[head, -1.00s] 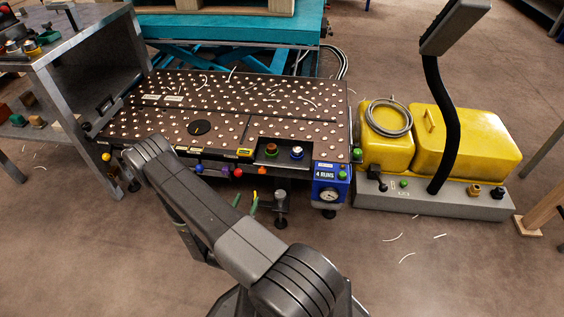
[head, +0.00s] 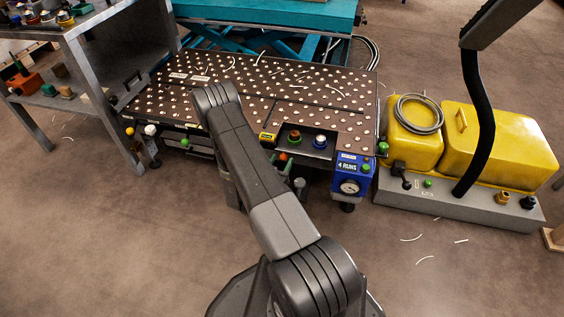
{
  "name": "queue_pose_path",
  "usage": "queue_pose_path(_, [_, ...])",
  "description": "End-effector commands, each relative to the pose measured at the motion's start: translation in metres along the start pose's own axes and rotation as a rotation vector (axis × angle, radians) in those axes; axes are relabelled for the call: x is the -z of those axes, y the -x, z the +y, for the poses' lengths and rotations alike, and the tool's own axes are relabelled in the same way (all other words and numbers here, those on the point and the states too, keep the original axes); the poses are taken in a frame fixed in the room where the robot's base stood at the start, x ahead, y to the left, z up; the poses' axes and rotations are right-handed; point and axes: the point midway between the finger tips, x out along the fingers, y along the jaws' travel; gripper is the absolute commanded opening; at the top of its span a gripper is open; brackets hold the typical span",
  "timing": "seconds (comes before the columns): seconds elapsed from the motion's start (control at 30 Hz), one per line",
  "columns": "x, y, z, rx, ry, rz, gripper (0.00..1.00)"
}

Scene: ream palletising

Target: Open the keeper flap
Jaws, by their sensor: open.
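I cannot pick out the keeper flap for certain. The low dark table (head: 285,93), studded with pale balls, stands in the middle of the head view. A blue box marked "4 RUNS" (head: 351,177), with a round gauge, is at the table's front right corner. My arm rises from the bottom and bends over the table's front edge, hiding part of it. My gripper is out of sight behind the arm.
A grey shelf unit (head: 127,60) with small coloured items stands at left. A teal lift table (head: 270,12) is behind. At right, a grey base (head: 450,205) carries yellow covers (head: 500,145), a coiled hose (head: 418,113) and a black post (head: 477,130). The front floor is mostly clear, with paper strips.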

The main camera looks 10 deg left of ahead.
Motion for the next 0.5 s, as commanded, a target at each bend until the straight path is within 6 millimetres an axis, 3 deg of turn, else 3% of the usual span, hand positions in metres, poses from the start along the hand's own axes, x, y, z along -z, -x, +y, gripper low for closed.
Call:
queue_pose_path(0.13, [0.0002,-0.0110,0.0000,-0.001,-0.001,0.002,0.51])
queue_pose_path(0.43, [0.0007,-0.0131,0.0000,0.000,0.000,0.001,0.51])
queue_pose_path(0.5, [0.0006,-0.0130,-0.0001,0.000,0.000,0.001,0.39])
